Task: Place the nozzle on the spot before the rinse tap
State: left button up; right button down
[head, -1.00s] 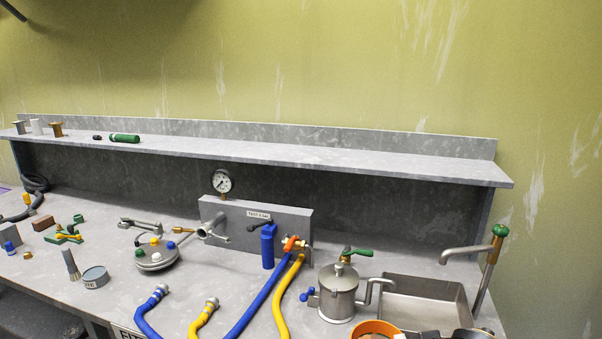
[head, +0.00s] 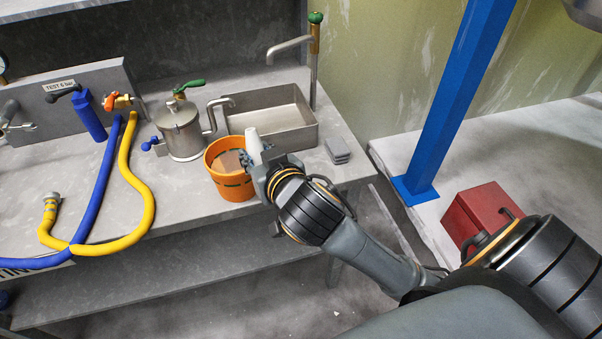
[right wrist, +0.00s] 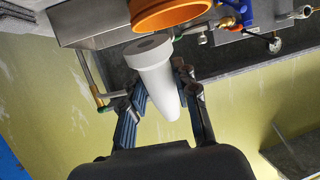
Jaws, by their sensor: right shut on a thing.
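The nozzle is a white tapered cone (head: 252,143); in the right wrist view it is large, with a ring-shaped wide end (right wrist: 155,72). My right gripper (head: 258,158) is shut on it, just above the right rim of the orange pail. The gripper's fingers (right wrist: 160,92) flank the cone. The rinse tap (head: 314,48), with a green knob and brass collar, stands behind the metal sink (head: 312,118), its spout reaching left over the basin. I cannot make out a marked spot before it. My left gripper is not in view.
The orange pail (head: 228,188) stands at the bench's front edge, by a steel pot (head: 182,130) with a green lever. Grey stacked pads (head: 338,150) lie right of the sink. Blue (head: 97,185) and yellow (head: 148,190) hoses lie left. A blue post (head: 450,100) rises right.

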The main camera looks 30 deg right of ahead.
jog(key=s+d+f+m+t+h+b, duration=0.25)
jog(key=s+d+h, duration=0.2)
jog(key=d, duration=0.25)
jog(key=shift+t+y, duration=0.45)
jog(key=w+d+f+b, duration=0.2)
jog(key=w, duration=0.1)
jog(key=w+d+f+b, duration=0.2)
jog(key=w+f+b, duration=0.1)
jog(key=w, duration=0.1)
jog(key=w+d+f+b, duration=0.2)
jog(key=w+d+b, duration=0.1)
jog(key=shift+w+f, duration=0.15)
jog(key=shift+f, duration=0.25)
jog(key=shift+w+d+f, duration=0.25)
jog(key=shift+w+f, duration=0.15)
jog(key=shift+f, duration=0.1)
notch_tip(320, 180, down, 3)
jog(key=shift+f, duration=0.15)
